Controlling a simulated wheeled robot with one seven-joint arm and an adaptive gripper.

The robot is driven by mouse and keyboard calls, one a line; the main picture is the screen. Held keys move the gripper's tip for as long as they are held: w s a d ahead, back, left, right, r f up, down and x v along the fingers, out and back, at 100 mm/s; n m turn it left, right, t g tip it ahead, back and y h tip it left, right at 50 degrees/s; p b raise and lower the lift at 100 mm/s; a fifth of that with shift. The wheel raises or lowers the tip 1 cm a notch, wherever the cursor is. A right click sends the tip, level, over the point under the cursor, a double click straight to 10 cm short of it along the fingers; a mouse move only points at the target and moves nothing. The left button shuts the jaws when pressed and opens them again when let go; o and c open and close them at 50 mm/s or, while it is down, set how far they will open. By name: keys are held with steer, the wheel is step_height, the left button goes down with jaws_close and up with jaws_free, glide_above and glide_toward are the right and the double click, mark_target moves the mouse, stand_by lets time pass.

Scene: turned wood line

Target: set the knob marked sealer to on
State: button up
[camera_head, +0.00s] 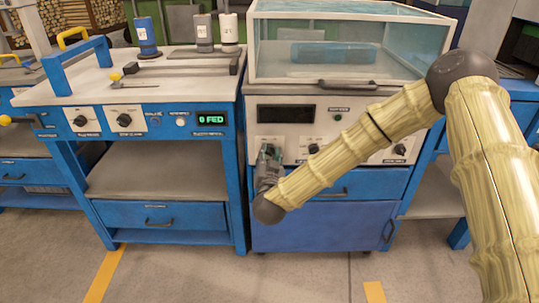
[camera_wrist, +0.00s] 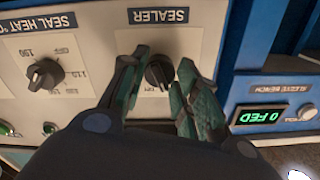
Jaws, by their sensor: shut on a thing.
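The sealer knob (camera_wrist: 155,77) is a small black knob on a white panel plate, under an upside-down SEALER label (camera_wrist: 159,16) in the wrist view. My gripper (camera_wrist: 163,64) has its two green fingers on either side of the knob and is shut on it. The fingers cover part of the dial marks, and I cannot read which setting the knob points to. In the head view my gripper (camera_head: 268,160) is at the left knob place of the white-fronted machine (camera_head: 355,113) and hides the knob there.
A seal heat knob (camera_wrist: 45,73) sits beside the sealer knob. More knobs (camera_head: 400,150) line the same panel. A clear-lidded chamber (camera_head: 270,45) tops the machine. A blue bench (camera_head: 165,212) with a green "0 FED" display (camera_head: 211,119) stands at left, with a gap between.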

steer(key=m+p, duration=0.1)
steer(key=m, duration=0.4)
steer(key=shift+m, duration=2.5)
steer(key=o, duration=1)
steer(key=s, duration=1.2)
